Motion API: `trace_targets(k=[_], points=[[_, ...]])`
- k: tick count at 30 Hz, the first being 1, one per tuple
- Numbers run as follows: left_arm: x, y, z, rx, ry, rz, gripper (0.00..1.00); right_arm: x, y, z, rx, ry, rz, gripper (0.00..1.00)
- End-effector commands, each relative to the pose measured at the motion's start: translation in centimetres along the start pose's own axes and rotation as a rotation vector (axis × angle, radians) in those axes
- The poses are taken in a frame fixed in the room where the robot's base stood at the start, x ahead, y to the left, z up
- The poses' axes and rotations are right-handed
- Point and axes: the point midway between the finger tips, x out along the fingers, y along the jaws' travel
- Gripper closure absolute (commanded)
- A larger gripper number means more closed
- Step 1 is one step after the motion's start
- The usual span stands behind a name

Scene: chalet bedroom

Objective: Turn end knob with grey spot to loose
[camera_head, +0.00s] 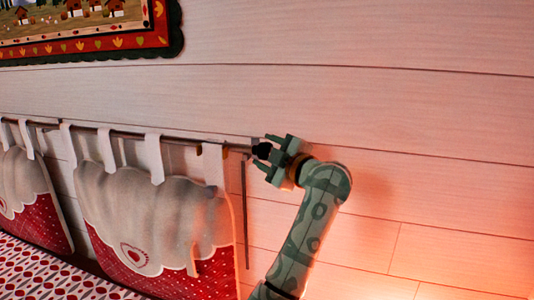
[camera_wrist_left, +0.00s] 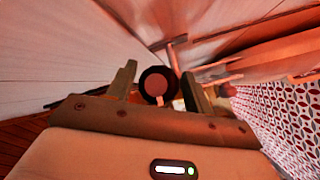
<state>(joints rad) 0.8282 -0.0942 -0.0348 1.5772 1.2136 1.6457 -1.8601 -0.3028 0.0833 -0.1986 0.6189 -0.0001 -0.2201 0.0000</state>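The dark end knob (camera_head: 261,150) sits at the right end of a thin rod (camera_head: 185,140) along the wall. In the left wrist view the knob (camera_wrist_left: 146,83) is round with a black rim and a paler face. A small pale mark shows low on that face; its colour is hard to tell in the pink light. My left gripper (camera_head: 262,150) is open, with one finger on each side of the knob. In the left wrist view the gripper (camera_wrist_left: 159,70) shows small gaps beside the knob, and I see no clear contact. My right gripper is not in view.
Red and white cushions (camera_head: 155,215) hang from the rod by fabric loops, left of the knob. A patterned bedspread (camera_head: 50,272) lies below. A framed picture (camera_head: 120,43) hangs above. The plank wall (camera_head: 420,110) to the right is bare.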

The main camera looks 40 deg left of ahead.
Motion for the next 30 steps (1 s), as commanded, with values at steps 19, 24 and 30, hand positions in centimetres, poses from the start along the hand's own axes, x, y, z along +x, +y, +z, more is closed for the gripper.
trace_targets(k=[19,24,30], points=[[0.0,-0.1,0.1,-0.103,0.041,0.067,0.82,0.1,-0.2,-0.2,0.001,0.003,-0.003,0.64],[0.0,-0.1,0.2,-0.203,0.081,0.13,0.82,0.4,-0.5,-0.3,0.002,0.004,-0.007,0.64],[0.0,-0.2,0.3,-0.323,0.127,0.204,0.82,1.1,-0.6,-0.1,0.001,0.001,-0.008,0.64]])
